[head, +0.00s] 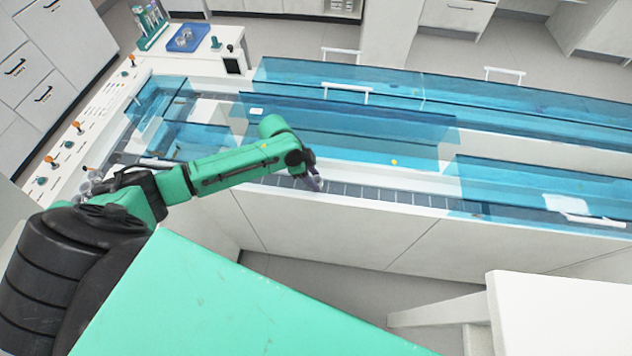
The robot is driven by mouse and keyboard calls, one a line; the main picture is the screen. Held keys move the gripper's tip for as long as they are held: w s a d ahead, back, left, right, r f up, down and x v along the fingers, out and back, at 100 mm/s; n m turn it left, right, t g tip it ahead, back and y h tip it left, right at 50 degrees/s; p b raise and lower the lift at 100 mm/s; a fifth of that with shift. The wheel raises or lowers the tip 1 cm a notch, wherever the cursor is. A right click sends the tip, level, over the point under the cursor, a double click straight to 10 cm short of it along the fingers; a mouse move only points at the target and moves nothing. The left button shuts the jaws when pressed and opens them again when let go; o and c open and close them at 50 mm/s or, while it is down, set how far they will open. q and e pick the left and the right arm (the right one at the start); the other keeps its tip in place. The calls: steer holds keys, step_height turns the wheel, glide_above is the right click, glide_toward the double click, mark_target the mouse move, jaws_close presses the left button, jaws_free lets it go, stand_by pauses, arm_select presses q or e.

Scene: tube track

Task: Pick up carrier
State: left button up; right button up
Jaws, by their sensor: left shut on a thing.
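My left gripper (311,176) is at the end of the green arm that comes in from the left. It points down at the front edge of the long track (390,194), in a gap between blue see-through covers. It is shut on a small greyish carrier (317,184), which sits at or just above the track; I cannot tell whether they touch. Most of the carrier is hidden by the dark gripper. My right gripper is not in view.
Blue covers (340,128) stand behind the gripper, and another cover (540,188) lies over the track to the right. A blue tray (188,37) and a tube rack (150,25) stand at the back left. Open floor (320,275) lies in front of the track.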

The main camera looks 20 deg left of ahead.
arm_select(q)
steer(key=shift+r, duration=0.15)
step_height(320, 180, up, 25)
steer(key=p, duration=0.5)
steer(key=shift+p, duration=0.35)
